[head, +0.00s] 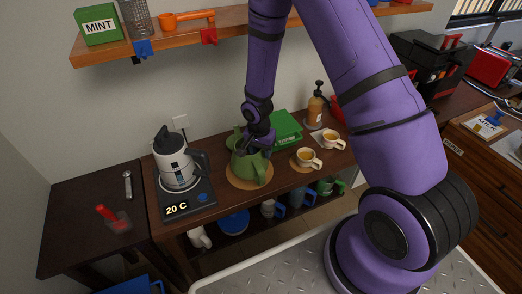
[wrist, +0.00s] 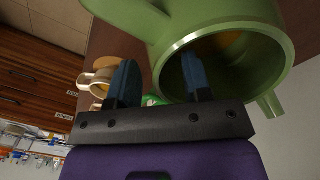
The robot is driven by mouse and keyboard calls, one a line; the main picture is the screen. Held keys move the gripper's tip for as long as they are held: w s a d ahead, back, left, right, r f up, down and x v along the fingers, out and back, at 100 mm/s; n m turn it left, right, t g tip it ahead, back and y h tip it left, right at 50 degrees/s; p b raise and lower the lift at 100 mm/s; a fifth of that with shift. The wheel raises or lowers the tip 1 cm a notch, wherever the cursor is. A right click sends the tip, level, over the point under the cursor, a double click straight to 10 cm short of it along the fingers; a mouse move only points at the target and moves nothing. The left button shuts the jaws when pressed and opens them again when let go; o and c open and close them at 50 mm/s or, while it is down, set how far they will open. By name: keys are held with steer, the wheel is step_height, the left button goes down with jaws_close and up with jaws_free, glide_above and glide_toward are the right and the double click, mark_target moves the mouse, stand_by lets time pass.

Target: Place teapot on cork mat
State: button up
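The green teapot (head: 243,165) stands upright on the round cork mat (head: 236,180) on the dark table, with its handle toward the front right. In the wrist view the lidless teapot (wrist: 225,22) fills the top right and its open mouth faces my camera. My gripper (head: 256,143) is at the top of the teapot. In the wrist view my gripper (wrist: 160,82) has its two blue fingers spread apart. One finger overlaps the mouth and the other is outside the rim. I cannot tell whether either touches the teapot.
A white kettle (head: 177,160) on a scale stands left of the teapot. A green box (head: 286,132) is behind right. Cups of tea (head: 307,158) stand to the right, with a pump bottle (head: 315,108) behind. A shelf (head: 180,36) runs above. Mugs (head: 270,207) sit below.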

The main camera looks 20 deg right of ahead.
step_height(320, 180, up, 26)
steer(key=s+d+n+t, duration=0.1)
steer(key=s+n+t, duration=0.1)
steer(key=s, duration=0.1)
steer(key=s+d+r+n+t, duration=0.2)
steer(key=s+r+n, duration=0.5)
steer(key=s+r, duration=1.2)
steer(key=s+t, duration=0.1)
steer(key=s, duration=0.3)
steer(key=shift+s+d+r+t+y, duration=0.2)
steer(key=shift+t+y, duration=0.1)
steer(key=shift+y, duration=0.1)
steer(key=shift+w, duration=0.1)
